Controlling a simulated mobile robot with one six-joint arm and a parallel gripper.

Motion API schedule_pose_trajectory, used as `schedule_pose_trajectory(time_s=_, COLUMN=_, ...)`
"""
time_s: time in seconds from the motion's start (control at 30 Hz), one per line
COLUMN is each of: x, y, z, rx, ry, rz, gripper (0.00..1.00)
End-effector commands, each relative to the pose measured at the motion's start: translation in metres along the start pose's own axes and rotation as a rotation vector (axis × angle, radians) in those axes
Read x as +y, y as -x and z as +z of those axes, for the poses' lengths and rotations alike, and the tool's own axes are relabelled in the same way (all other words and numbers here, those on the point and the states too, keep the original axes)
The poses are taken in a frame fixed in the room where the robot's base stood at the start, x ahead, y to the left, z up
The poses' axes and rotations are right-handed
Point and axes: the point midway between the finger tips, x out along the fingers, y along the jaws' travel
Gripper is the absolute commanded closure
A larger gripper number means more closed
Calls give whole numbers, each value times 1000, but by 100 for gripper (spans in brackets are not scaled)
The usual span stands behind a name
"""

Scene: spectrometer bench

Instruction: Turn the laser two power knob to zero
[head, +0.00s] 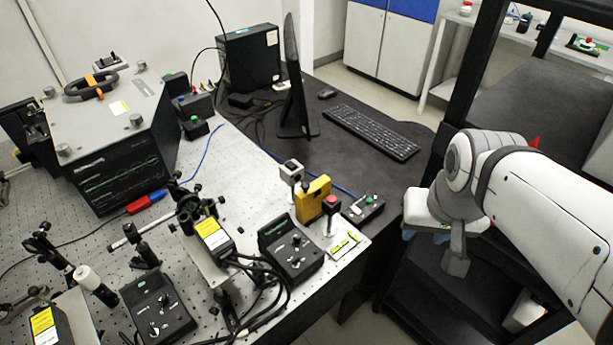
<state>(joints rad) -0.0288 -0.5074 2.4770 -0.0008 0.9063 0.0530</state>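Two black control boxes with small knobs sit on the perforated metal bench. One control box (290,250) is at the centre, with a small green display. The other control box (158,305) is at the lower left. Labels are too small to read, so I cannot tell which belongs to laser two, nor where its power knob points. My gripper (455,262) hangs at the right, beyond the bench's right edge and apart from both boxes. One grey finger shows pointing down; the rest is hidden by the arm, so its opening cannot be judged.
A monitor (294,85) and keyboard (372,131) stand behind. A black frame rises at right.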

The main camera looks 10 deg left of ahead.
Motion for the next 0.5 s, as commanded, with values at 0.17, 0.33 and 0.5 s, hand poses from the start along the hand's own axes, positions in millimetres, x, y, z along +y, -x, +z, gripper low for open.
schedule_pose_trajectory(time_s=0.17, x=-47, y=-20, z=-31, rx=-82, ry=-88, rz=-22, gripper=61)
schedule_pose_trajectory(time_s=0.33, x=-124, y=-48, z=-53, rx=-174, ry=-200, rz=-11, gripper=61)
schedule_pose_trajectory(time_s=0.5, x=-191, y=-74, z=-55, rx=-235, ry=-295, rz=29, gripper=61)
